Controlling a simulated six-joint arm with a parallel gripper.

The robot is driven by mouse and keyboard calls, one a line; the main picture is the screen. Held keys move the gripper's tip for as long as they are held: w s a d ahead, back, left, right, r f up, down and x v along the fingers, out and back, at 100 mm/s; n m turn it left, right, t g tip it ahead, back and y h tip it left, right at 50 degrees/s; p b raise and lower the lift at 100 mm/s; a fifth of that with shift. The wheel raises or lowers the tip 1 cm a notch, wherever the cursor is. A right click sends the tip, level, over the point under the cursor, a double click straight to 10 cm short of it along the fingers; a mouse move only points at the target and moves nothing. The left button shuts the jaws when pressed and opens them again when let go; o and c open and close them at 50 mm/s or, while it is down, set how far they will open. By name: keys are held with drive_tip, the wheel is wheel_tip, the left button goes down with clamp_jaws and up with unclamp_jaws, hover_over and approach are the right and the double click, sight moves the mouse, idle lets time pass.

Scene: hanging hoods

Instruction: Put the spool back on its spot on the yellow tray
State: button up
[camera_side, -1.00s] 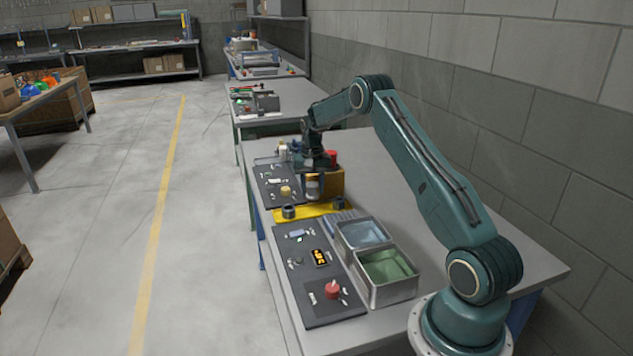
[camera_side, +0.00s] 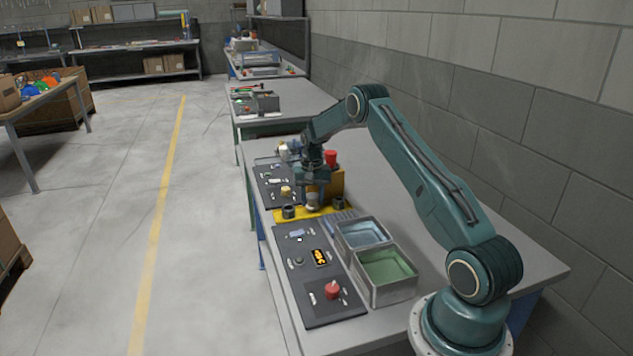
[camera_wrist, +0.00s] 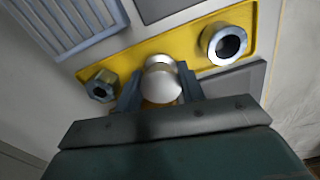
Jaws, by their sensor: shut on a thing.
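The spool (camera_side: 312,201) is pale grey-white with rounded ends. My gripper (camera_side: 313,193) is shut on it and points down over the yellow tray (camera_side: 300,214). In the wrist view the spool (camera_wrist: 160,82) sits between the two fingers, over the middle of the yellow tray (camera_wrist: 180,44). A dark hollow part (camera_wrist: 102,87) stands on the tray to its left and a grey ring-shaped part (camera_wrist: 225,43) to its right. The spool's lower end is hidden, so I cannot tell whether it touches the tray.
Two metal bins, one blue inside (camera_side: 362,233) and one green inside (camera_side: 388,267), stand nearer my base. A dark board with small parts (camera_side: 318,285) lies beside them. A yellow block (camera_side: 337,183) and a red cylinder (camera_side: 331,158) stand close behind my gripper.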

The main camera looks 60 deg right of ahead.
sight(312, 196)
drive_tip(key=shift+f, duration=0.6)
idle(0.4)
drive_tip(key=o, duration=1.1)
drive_tip(key=shift+r, duration=0.15)
wheel_tip(312, 196, up, 14)
drive_tip(key=shift+f, duration=0.2)
